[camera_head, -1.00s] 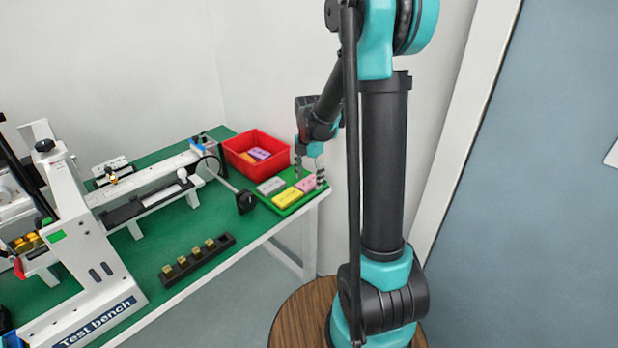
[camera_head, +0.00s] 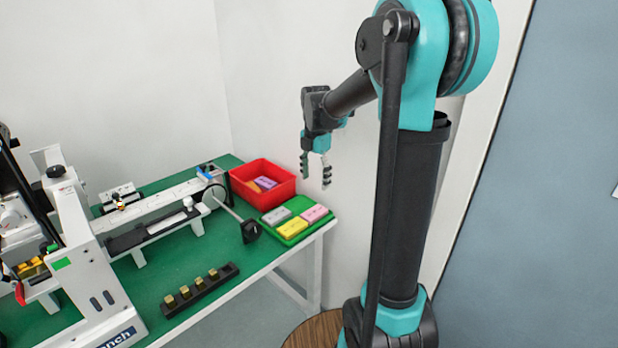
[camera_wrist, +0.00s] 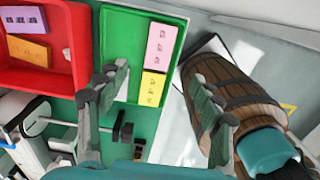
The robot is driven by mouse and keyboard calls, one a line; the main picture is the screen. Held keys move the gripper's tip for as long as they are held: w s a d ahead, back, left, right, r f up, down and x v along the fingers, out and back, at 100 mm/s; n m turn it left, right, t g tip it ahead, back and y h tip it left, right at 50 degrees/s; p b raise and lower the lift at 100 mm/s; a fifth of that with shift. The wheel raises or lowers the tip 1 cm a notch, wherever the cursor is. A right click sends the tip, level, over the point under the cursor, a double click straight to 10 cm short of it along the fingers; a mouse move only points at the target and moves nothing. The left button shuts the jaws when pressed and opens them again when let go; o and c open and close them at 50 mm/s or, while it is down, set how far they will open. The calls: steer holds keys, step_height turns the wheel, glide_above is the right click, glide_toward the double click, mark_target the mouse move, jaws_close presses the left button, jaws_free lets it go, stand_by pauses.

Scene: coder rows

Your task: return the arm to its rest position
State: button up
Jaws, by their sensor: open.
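My gripper (camera_head: 315,172) hangs open and empty, pointing down, above and beyond the right end of the green-topped bench. In the wrist view its two fingers (camera_wrist: 160,105) are spread wide with nothing between them. My arm rises at the right of the head view and bends over toward the gripper. The green tray (camera_head: 285,234) below holds a grey block (camera_head: 276,215), a yellow block (camera_head: 292,228) and a pink block (camera_head: 314,213).
A red bin (camera_head: 284,188) with orange and purple blocks stands behind the tray. The white test bench machine (camera_head: 95,265) and a black holder (camera_head: 199,290) with several small pieces are at the left. Walls stand behind and at the right (camera_head: 540,180).

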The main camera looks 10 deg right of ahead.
steer(key=s+d+f+m+t, duration=0.2)
steer(key=s+f+m, duration=0.4)
steer(key=s+m, duration=0.5)
steer(key=s+d+f+m+t, duration=0.2)
steer(key=s+f+m, duration=0.4)
steer(key=s+m, duration=0.5)
steer(key=m, duration=0.3)
